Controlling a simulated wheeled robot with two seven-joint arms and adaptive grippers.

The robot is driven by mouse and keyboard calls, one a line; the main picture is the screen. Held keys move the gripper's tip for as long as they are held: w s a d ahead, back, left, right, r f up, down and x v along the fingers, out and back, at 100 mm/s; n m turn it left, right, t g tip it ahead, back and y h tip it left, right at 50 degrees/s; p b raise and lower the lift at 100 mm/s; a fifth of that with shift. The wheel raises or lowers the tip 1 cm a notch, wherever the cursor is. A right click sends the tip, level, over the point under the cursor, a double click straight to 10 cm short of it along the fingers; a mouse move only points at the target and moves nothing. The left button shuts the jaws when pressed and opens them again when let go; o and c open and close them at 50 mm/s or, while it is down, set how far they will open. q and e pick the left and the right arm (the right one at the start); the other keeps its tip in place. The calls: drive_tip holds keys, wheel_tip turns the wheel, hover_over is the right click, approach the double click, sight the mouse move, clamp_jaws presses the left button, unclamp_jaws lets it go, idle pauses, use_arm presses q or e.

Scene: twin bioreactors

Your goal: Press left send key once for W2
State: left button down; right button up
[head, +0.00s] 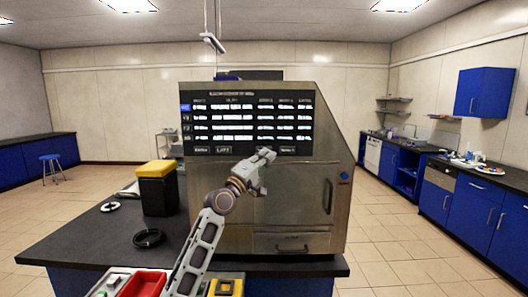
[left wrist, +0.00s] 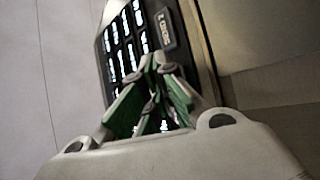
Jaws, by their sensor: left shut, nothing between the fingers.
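The screen panel (head: 248,122) is on the front of a large metal cabinet and shows several rows of bright text. Along its bottom edge are small labelled keys, one at the left (head: 201,150) and another just right of it (head: 224,150); their lettering is too small to read surely. My left gripper (head: 266,155) is in front of the panel's lower edge, right of those keys. In the left wrist view its green-sided fingers (left wrist: 158,62) are shut and empty, with the panel (left wrist: 128,45) behind them. Contact with the panel cannot be told. My right gripper is not in view.
The cabinet (head: 335,215) stands on a dark bench (head: 80,240).

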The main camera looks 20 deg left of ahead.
use_arm(q)
drive_tip(key=shift+s+d+p, duration=0.2)
drive_tip(key=shift+s+p, duration=0.3)
drive_tip(key=shift+s, duration=0.25)
drive_tip(key=shift+s+d+p, duration=0.25)
drive_tip(key=shift+s+p, duration=0.3)
drive_tip(key=shift+s, duration=0.25)
drive_tip(key=shift+s+d+p, duration=0.2)
drive_tip(key=shift+s+p, duration=0.3)
drive_tip(key=shift+s, duration=0.25)
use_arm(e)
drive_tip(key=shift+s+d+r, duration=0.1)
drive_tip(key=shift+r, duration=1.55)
use_arm(q)
drive_tip(key=shift+f, duration=0.1)
